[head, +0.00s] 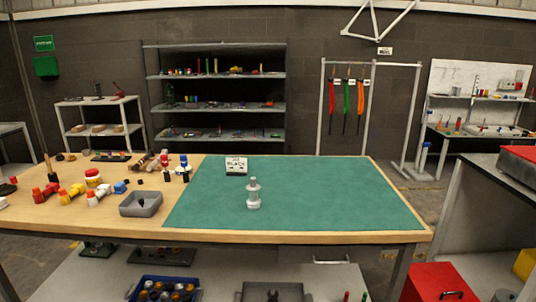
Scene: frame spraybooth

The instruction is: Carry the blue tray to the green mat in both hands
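The green mat (300,200) lies flat on the right part of the wooden table. A blue tray (170,278) is low down at the bottom left, on the shelf below the tabletop. It holds several round brown, dark and pale items, and its front is cut off by the picture edge. Neither of my grippers shows.
A grey bin (141,204) and several colored tools, jars and spray parts occupy the table's left side. A grey tray (257,287) sits right of the blue one below. The tabletop edge (250,238) overhangs both. A red case (437,284) stands lower right. The mat's right half is clear.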

